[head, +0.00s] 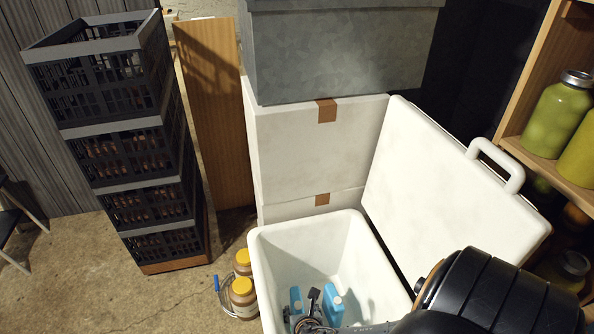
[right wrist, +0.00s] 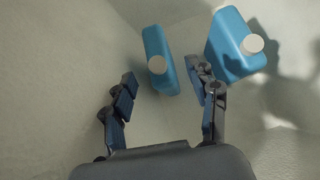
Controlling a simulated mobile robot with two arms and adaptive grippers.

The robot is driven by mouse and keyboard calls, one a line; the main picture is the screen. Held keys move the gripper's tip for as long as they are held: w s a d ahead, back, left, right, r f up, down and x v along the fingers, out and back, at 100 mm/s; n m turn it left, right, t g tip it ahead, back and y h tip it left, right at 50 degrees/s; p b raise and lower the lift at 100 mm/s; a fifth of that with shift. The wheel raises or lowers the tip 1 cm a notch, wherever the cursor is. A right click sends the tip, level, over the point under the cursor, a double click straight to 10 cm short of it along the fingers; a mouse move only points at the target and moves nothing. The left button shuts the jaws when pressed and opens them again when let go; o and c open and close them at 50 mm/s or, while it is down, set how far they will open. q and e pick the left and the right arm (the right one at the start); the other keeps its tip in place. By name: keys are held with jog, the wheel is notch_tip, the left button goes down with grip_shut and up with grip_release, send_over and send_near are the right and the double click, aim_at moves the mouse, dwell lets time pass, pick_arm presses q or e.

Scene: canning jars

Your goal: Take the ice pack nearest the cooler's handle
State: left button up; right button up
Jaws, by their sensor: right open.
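The white cooler (head: 262,262) stands open, its lid (head: 440,190) tipped back to the right with a white handle (head: 497,165) on it. Two blue ice packs with white caps are inside: a left one (head: 296,299) and a right one (head: 333,304), the right one closer to the handle. My right gripper (head: 314,301) is open, down in the cooler by the packs. In the right wrist view, one pack (right wrist: 157,48) lies ahead between the open fingers (right wrist: 160,72). The other pack (right wrist: 230,45) is beyond the right finger. My left gripper is out of view.
White boxes (head: 315,150) with a grey metal box (head: 340,50) on top stand behind the cooler. Jars with yellow lids (head: 243,290) stand left of it. Stacked dark crates (head: 120,140) are farther left. A wooden shelf (head: 545,165) with green jars is at right.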

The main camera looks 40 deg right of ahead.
aim_at(297, 301)
jog(key=shift+w+r+b+x, duration=0.1)
jog(key=shift+w+b+x, duration=0.05)
jog(key=shift+x, duration=1.55)
jog(key=shift+w+r+b+x, duration=0.15)
jog(key=shift+x, duration=1.5)
grip_shut()
